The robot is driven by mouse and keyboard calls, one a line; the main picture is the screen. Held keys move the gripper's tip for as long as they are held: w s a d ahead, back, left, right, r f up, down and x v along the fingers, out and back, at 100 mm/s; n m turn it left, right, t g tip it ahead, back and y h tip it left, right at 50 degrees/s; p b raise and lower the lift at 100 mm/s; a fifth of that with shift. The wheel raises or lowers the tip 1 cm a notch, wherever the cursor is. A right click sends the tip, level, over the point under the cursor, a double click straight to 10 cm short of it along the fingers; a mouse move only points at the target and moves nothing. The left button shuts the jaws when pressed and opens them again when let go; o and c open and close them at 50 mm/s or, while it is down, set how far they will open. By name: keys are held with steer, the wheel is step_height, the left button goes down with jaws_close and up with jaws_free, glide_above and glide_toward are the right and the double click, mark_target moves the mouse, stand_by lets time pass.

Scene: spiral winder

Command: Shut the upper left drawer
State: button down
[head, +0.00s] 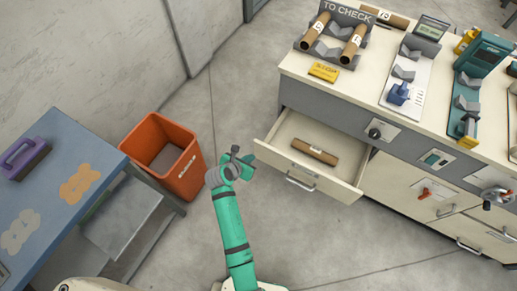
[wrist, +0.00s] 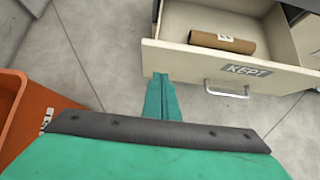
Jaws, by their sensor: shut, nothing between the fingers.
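The upper left drawer (head: 331,188) stands pulled open from the cream and grey workbench. A brown cardboard tube (head: 315,151) with a pale label lies inside it. In the wrist view the drawer front (wrist: 182,57) bears a KEPT sign and a metal handle (wrist: 227,90), and the tube (wrist: 222,42) shows behind it. My gripper (head: 243,156) is shut and empty, just left of the drawer front's left end. In the wrist view its closed fingertips (wrist: 161,77) appear near the front's lower left part; I cannot tell whether they touch it.
An orange bin (head: 187,176) stands left of my gripper, beside a blue-topped table (head: 52,160). The benchtop (head: 310,72) carries tubes on a TO CHECK rack and several tools. Other drawers on the right are shut. Bare floor lies in front of the open drawer.

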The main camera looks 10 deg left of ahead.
mark_target(262, 147)
steer(key=w+f, duration=0.1)
steer(key=w, duration=0.1)
steer(key=w+d+f, duration=0.1)
steer(key=w, duration=0.1)
steer(key=w+d+f, duration=0.1)
steer(key=w, duration=0.1)
steer(key=shift+w+d, duration=0.1)
steer(key=shift+w, duration=0.2)
